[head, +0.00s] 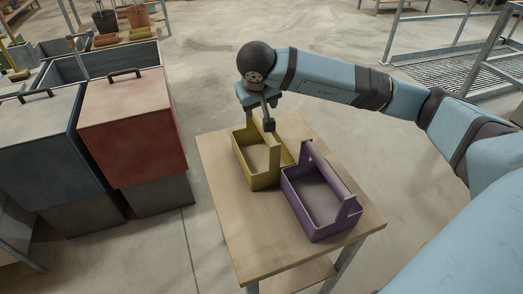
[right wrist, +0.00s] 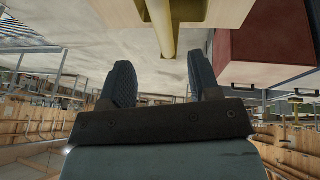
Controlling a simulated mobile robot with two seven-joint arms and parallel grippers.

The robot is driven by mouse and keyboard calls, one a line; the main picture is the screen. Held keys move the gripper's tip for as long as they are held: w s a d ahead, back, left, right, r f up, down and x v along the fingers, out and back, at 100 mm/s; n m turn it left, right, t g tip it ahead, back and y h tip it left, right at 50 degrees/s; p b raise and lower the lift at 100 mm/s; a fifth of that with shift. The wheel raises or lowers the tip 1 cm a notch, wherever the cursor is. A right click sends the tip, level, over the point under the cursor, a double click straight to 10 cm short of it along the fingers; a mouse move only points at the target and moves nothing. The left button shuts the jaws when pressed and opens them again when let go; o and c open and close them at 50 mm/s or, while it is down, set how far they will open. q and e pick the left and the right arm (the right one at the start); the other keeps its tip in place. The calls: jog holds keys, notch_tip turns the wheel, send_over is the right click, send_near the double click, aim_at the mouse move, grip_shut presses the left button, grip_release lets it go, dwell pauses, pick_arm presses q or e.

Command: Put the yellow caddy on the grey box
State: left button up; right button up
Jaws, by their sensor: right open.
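The yellow caddy (head: 265,181) stands upright on the small wooden table, at its back left. My right gripper (head: 264,112) is above the caddy's far end, pointing down near its handle bar, part of which is hidden behind the gripper. In the right wrist view my right gripper (right wrist: 161,80) is open, with the caddy's yellow handle (right wrist: 163,30) lying ahead between its two dark fingers. A dark blue-grey box (head: 35,145) with a handled lid stands at the far left. My left gripper is not in view.
A purple caddy (head: 318,228) stands close beside the yellow one on the wooden table (head: 240,235). A red handled box (head: 135,135) stands between the blue-grey box and the table. An open grey bin (head: 120,56) is behind. Bare floor separates boxes and table.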

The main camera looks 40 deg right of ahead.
aim_at(261, 123)
jog(key=x, duration=0.4)
jog(key=shift+w+f, duration=0.1)
jog(key=shift+f, duration=0.2)
jog(key=shift+s+x, duration=0.15)
jog(key=shift+x, duration=1.15)
jog(key=shift+s+x, duration=0.15)
jog(key=shift+x, duration=1.2)
jog(key=shift+a+f+b, duration=0.15)
jog(key=shift+f+b, duration=0.2)
jog(key=shift+b, duration=0.05)
grip_shut()
